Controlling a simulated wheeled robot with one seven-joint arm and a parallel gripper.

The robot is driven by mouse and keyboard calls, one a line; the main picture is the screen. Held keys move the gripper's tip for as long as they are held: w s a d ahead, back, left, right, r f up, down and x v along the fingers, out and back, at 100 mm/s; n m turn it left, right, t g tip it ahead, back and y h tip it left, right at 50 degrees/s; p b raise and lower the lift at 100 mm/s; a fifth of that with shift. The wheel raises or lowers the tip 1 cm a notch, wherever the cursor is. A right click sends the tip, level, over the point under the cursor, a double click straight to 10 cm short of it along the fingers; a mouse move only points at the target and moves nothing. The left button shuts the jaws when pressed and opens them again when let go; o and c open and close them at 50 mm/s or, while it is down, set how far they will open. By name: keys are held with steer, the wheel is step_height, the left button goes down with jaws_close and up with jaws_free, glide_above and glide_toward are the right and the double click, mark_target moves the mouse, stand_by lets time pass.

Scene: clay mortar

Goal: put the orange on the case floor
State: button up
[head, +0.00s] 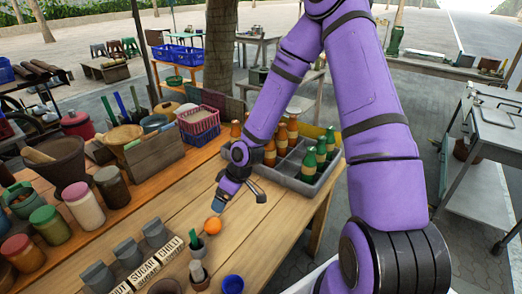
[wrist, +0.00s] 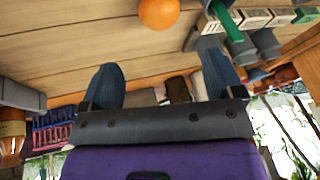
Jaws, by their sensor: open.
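The orange (head: 213,225) rests on the wooden table top, just in front of my gripper (head: 226,193). It also shows at the top edge of the wrist view (wrist: 159,13), partly cut off, ahead of the fingers. My gripper's two blue-grey fingers (wrist: 157,74) are spread apart with nothing between them, and the orange lies beyond their tips. The grey case (head: 299,186) stands on the table to the right of my gripper, holding several brown and green bottles.
A blue cup (head: 232,284) is in front. Jars, a mortar (head: 57,160) and a red basket (head: 199,121) fill the left and back. Bare planks lie right of the orange.

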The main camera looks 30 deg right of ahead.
steer(key=s+d+r+m+t+h, duration=0.1)
steer(key=s+d+r+m+h, duration=0.15)
steer(key=r, duration=0.85)
steer(key=s+d+r+m+h, duration=0.1)
steer(key=s+d+r+h, duration=0.25)
steer(key=r, duration=0.85)
steer(key=s+d+r+m+t+y, duration=0.1)
steer(key=s+r+m, duration=0.3)
steer(key=s+r, duration=1.1)
steer(key=s+t, duration=0.1)
steer(key=s, duration=0.2)
steer(key=shift+r, duration=0.2)
steer(key=shift+s+r+t, duration=0.15)
steer(key=shift+s+t, duration=0.15)
steer(key=shift+s, duration=0.1)
steer(key=shift+c, duration=1.2)
steer(key=shift+w, duration=0.1)
